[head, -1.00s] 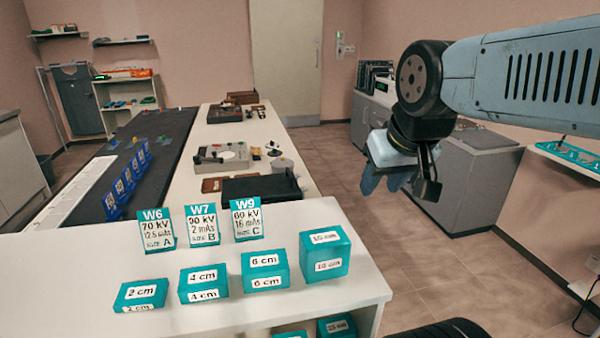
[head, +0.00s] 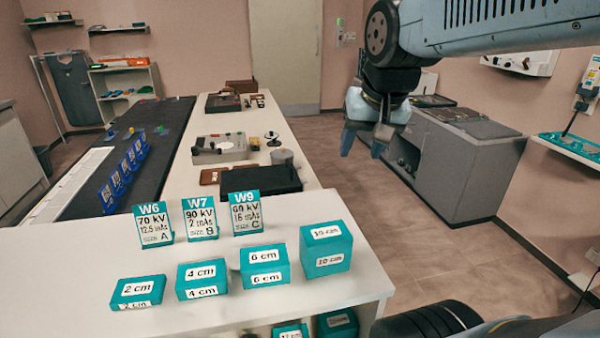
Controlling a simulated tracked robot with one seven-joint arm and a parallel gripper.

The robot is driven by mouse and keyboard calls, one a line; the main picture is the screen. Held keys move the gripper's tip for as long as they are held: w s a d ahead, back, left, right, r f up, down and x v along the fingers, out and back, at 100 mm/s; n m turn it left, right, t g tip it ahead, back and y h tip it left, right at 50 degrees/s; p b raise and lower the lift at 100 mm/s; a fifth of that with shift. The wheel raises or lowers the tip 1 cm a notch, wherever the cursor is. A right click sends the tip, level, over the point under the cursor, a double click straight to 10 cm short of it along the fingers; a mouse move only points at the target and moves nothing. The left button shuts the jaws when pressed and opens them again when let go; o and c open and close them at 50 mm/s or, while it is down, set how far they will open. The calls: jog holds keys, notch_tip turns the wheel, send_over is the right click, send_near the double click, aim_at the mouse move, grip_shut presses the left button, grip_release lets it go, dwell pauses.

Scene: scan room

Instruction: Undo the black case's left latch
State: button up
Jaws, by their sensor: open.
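A flat black case-like box (head: 260,179) lies on the long white table, just behind the teal cards. It appears closed, and its latches are too small or hidden to make out. A second dark case (head: 222,103) sits farther back on the same table, and I cannot tell which one the task means. My gripper (head: 361,150) hangs in the air to the right of the table, over the floor, well apart from both cases. Its fingers point down, spread and empty.
Teal cards (head: 199,218) and several teal thickness blocks (head: 262,265) stand on the near white counter (head: 60,280). A grey control box (head: 219,147) sits behind the black box. A grey cabinet (head: 465,175) stands at the right. The floor between is clear.

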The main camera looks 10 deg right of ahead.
jog(key=w+m+g, duration=0.1)
jog(key=w+m, duration=0.3)
jog(key=w, duration=0.6)
jog(key=m+g, duration=0.4)
jog(key=m, duration=0.8)
send_over(306, 179)
notch_tip(306, 179, down, 13)
notch_tip(306, 179, down, 14)
jog(key=shift+a+r, duration=0.15)
jog(key=shift+r, duration=0.05)
jog(key=shift+s, duration=0.1)
